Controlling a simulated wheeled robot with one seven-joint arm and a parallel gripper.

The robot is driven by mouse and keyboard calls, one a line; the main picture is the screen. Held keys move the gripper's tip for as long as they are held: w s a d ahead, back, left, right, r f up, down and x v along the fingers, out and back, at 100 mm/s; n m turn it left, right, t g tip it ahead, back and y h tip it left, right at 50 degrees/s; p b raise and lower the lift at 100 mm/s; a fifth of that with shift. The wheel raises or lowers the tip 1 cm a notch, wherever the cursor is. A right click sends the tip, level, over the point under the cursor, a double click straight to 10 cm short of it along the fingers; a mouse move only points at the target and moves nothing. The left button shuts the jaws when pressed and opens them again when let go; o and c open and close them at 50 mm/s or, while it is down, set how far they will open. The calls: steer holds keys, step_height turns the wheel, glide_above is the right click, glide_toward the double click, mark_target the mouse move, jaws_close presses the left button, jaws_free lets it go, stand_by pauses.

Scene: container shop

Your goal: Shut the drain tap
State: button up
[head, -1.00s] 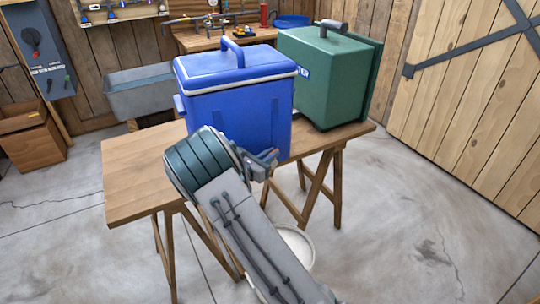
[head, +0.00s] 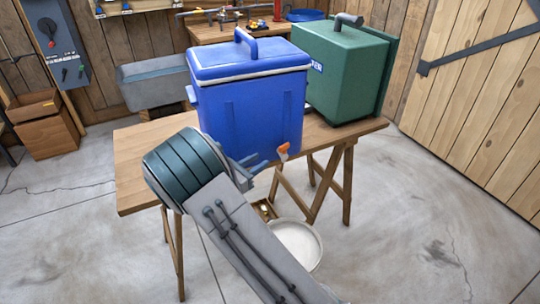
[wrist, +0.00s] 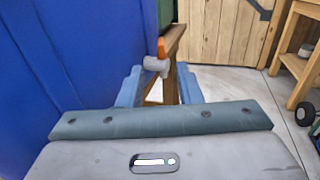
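The blue cooler (head: 250,110) stands on the wooden trestle table, its lid on. Its drain tap, with an orange handle (head: 283,150), sticks out low on its front right side. In the wrist view the orange handle (wrist: 161,47) stands up above a grey tap body (wrist: 157,66). My gripper (head: 262,162) is just left of the tap in the head view. In the wrist view my gripper (wrist: 158,84) has its two blue fingers apart, with the tap beyond and between them. Nothing is held. I cannot tell whether the fingers touch the tap.
A green case (head: 342,72) stands beside the cooler on the table (head: 136,165). A round white basin (head: 296,243) sits on the floor below the tap. A trestle leg shows behind the tap. Open concrete floor lies to the right.

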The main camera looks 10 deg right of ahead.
steer(key=shift+v, duration=1.65)
